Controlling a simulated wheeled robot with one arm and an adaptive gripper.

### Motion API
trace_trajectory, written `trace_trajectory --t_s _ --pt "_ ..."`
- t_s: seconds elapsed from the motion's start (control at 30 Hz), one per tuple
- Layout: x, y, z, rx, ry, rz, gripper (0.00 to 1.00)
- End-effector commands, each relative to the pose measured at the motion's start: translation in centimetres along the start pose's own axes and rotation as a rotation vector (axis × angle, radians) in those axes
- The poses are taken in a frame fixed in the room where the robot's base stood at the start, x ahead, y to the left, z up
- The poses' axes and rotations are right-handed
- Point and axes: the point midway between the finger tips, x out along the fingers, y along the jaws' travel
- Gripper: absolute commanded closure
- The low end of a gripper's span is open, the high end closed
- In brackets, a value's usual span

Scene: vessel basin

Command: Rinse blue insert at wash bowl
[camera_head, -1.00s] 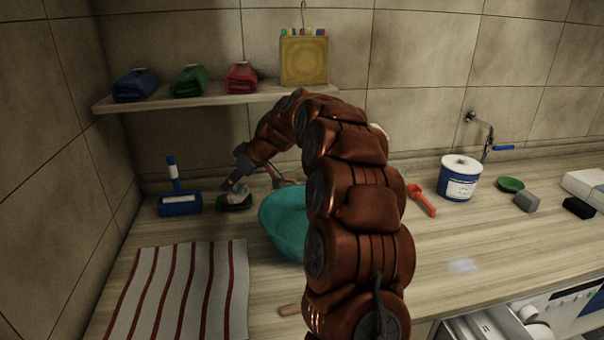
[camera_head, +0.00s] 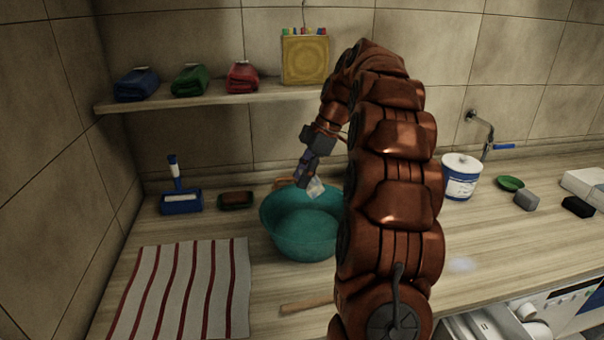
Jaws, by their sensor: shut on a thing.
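My gripper (camera_head: 305,180) is shut on a small pale, bluish-white piece (camera_head: 316,189). Its fingers point down and hide part of the piece. I cannot tell for sure that it is the blue insert. The piece is over the far part of the teal wash bowl (camera_head: 300,238), near its rim. The bowl stands upright on the wooden counter, and my arm hides its right side. I see no clear water line in it.
A green dish with a brown block (camera_head: 236,200) and a blue tray with a handled tool (camera_head: 181,200) stand left of the bowl. A striped towel (camera_head: 182,290) lies front left. A shelf (camera_head: 205,97) with folded cloths hangs above. A white-and-blue tub (camera_head: 461,178) stands right.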

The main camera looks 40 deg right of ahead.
Motion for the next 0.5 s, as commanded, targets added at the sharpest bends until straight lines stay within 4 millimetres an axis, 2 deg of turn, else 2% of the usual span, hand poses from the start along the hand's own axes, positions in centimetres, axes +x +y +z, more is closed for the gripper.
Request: trace_trajectory --t_s 0.5 --pt "3.5 -0.1 1.5 0.002 0.002 -0.003 0.9"
